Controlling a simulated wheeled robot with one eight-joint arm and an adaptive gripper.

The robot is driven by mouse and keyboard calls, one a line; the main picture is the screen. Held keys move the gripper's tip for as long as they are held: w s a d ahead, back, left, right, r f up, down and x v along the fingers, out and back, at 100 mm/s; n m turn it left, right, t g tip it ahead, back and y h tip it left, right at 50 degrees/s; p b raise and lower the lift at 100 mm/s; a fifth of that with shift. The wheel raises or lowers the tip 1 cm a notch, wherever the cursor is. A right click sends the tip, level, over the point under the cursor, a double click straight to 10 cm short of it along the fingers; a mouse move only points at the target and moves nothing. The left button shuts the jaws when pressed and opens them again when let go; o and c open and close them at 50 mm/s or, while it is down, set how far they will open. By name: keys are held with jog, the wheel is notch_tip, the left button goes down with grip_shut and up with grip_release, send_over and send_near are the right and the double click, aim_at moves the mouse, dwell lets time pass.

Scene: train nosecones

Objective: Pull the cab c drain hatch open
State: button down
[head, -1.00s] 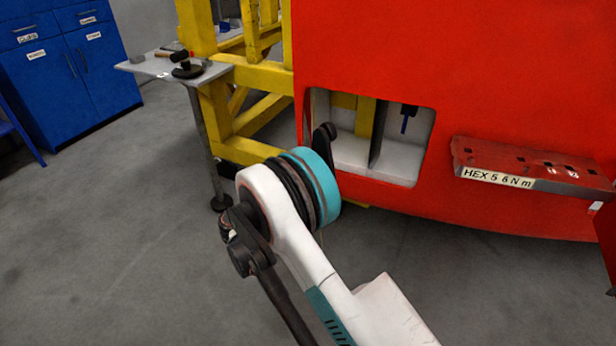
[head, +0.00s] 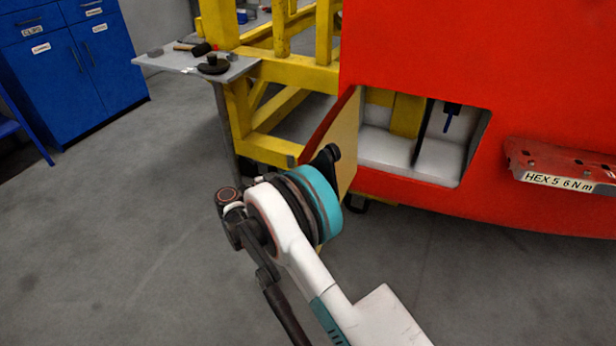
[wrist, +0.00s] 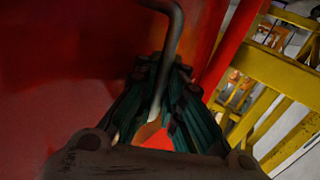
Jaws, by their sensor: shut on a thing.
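The cab c drain hatch (head: 347,135) stands swung out from the left edge of its opening (head: 440,172) in the red nosecone, showing its tan inner face. In the wrist view its red outer face (wrist: 70,60) fills the left side, with a bent grey handle (wrist: 173,35) on it. My gripper (wrist: 163,72) is shut on the handle, whose bar runs down between the fingers. In the head view my arm hides the fingers and the handle.
A red ledge labelled HEX 5 6 N m (head: 560,168) juts out right of the opening. A small grey table (head: 165,62) with tools stands left, by the yellow frame (head: 270,72). Blue cabinets (head: 75,65) stand far left. The grey floor (head: 120,220) at left is clear.

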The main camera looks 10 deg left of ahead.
jog(key=shift+s+a+f, duration=0.15)
jog(key=shift+s, duration=0.1)
jog(key=c, duration=1.7)
grip_release()
jog(key=shift+s+a, duration=0.1)
jog(key=shift+a, duration=0.05)
jog(key=v, duration=1.1)
jog(key=shift+s+a, duration=0.2)
jog(key=shift+a, duration=0.05)
